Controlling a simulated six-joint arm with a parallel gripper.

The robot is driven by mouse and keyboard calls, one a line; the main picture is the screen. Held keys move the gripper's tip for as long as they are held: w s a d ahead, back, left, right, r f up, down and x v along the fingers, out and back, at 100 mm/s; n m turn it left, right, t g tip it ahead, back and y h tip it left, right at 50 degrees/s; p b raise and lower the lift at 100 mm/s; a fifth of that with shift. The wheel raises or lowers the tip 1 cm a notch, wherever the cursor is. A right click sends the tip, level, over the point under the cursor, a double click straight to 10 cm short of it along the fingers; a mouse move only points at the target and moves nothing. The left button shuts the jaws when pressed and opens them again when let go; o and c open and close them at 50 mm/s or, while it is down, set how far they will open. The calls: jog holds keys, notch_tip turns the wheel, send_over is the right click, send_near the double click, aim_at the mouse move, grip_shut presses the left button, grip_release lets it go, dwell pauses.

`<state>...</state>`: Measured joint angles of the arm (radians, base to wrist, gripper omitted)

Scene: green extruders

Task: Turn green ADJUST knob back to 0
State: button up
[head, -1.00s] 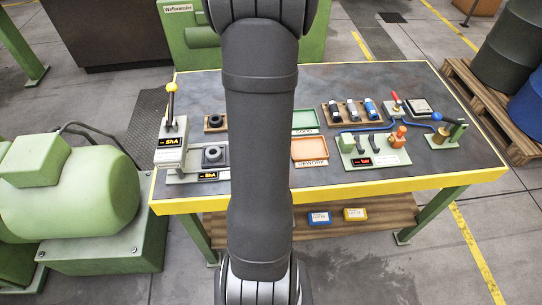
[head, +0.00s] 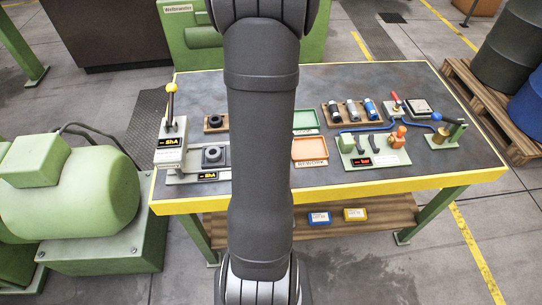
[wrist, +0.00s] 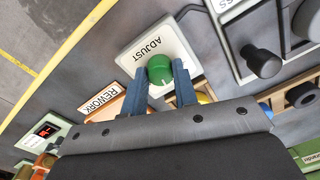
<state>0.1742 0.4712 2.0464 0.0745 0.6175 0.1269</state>
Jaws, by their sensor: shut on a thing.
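The green ADJUST knob (wrist: 159,69) sits on a pale plate (wrist: 140,47) marked ADJUST in the wrist view. My gripper (wrist: 162,78) has one blue-grey finger on each side of the knob and is shut on it. Small marks show on the plate beside the knob, but I cannot read the knob's setting. In the head view my arm hides the knob, its plate and my gripper.
The orange REWORK tray (head: 310,150) lies near the plate. A grey press with a dark knob (wrist: 262,62) stands close by in the wrist view. A lever device with a yellow ball (head: 171,88) stands at the bench's left end.

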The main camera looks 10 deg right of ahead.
jog(key=shift+n, duration=0.8)
jog(key=o, duration=1)
jog(key=shift+r, duration=0.1)
jog(key=r, duration=1.7)
jog(key=shift+d+r, duration=0.15)
jog(key=shift+d, duration=0.25)
jog(key=f, duration=1.7)
jog(key=shift+a+f, duration=0.25)
jog(key=shift+a, duration=0.15)
